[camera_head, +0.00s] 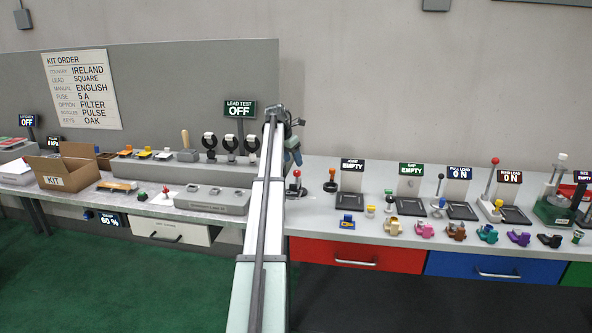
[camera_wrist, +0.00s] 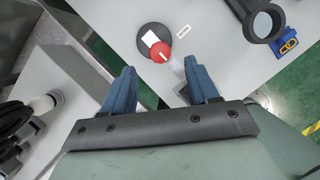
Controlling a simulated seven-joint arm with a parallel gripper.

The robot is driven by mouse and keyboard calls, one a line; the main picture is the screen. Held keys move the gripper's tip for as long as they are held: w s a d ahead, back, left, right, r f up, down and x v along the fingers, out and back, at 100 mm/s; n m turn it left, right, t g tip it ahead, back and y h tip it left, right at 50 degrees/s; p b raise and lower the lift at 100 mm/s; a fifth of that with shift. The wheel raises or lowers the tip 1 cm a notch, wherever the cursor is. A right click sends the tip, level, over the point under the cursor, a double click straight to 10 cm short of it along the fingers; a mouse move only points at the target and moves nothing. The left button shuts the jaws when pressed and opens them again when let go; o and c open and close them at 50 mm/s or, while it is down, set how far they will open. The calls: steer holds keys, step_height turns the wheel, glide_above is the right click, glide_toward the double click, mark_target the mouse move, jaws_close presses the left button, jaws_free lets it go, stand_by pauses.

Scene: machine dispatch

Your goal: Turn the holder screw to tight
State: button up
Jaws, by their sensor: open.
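No part in view is plainly marked as the holder screw, so I cannot tell which it is. My gripper (camera_wrist: 161,80) is open, its two blue fingers apart with nothing between them in the wrist view. Just past the fingertips is a round black base with a red knob (camera_wrist: 159,52) and a white patch. It appears to be the red-topped post (camera_head: 296,174) beside my arm in the head view. My gripper (camera_head: 293,150) is above the bench near that post, partly hidden by my arm. A dark ring-topped part (camera_wrist: 262,22) is farther right.
A blue-and-yellow piece (camera_wrist: 287,46) lies right of the ring-topped part. A grey block (camera_wrist: 62,95) is left of my fingers. Several levers, screens and coloured parts line the right bench; a green device (camera_head: 556,208) stands far right. An open kit box (camera_head: 52,182) is at left.

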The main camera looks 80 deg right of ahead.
mark_target(297, 171)
steer(key=shift+x, duration=2.9)
steer(key=c, duration=1)
